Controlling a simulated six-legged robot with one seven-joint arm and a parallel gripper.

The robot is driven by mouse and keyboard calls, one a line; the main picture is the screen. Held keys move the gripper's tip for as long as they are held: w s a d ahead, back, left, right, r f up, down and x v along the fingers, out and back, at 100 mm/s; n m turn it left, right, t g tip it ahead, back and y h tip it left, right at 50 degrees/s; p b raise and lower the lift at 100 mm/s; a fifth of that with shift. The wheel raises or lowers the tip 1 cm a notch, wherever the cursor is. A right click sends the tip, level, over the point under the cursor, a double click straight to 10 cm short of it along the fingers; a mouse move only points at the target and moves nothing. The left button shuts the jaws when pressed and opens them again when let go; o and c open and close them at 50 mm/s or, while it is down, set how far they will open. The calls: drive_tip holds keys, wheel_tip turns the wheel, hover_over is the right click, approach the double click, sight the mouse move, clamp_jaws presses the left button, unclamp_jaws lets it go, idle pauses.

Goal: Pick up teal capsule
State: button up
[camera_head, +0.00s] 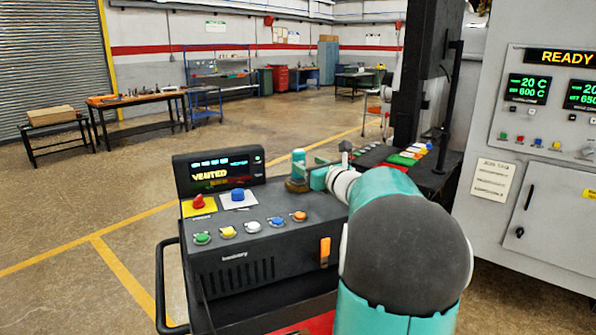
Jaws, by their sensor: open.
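The teal capsule (298,158) stands upright at the right end of the console top, at a brownish round base (297,185). My gripper (315,172) is just to the right of the capsule, at about its height. Its jaws are open and point toward the capsule. My arm comes in from the lower right and hides part of the gripper and the console behind it. I cannot tell whether a finger touches the capsule.
The black console (265,215) has a lit display (219,172) reading VENTED and several coloured buttons. A dark bench (430,170) with coloured items is behind my arm. The grey furnace cabinet (540,190) stands right.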

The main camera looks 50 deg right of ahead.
sight(302, 161)
drive_tip(key=x, duration=0.5)
drive_tip(key=shift+w+a+r, duration=0.1)
drive_tip(key=shift+a, duration=0.15)
drive_tip(key=c, duration=1.2)
drive_tip(key=shift+r, duration=0.15)
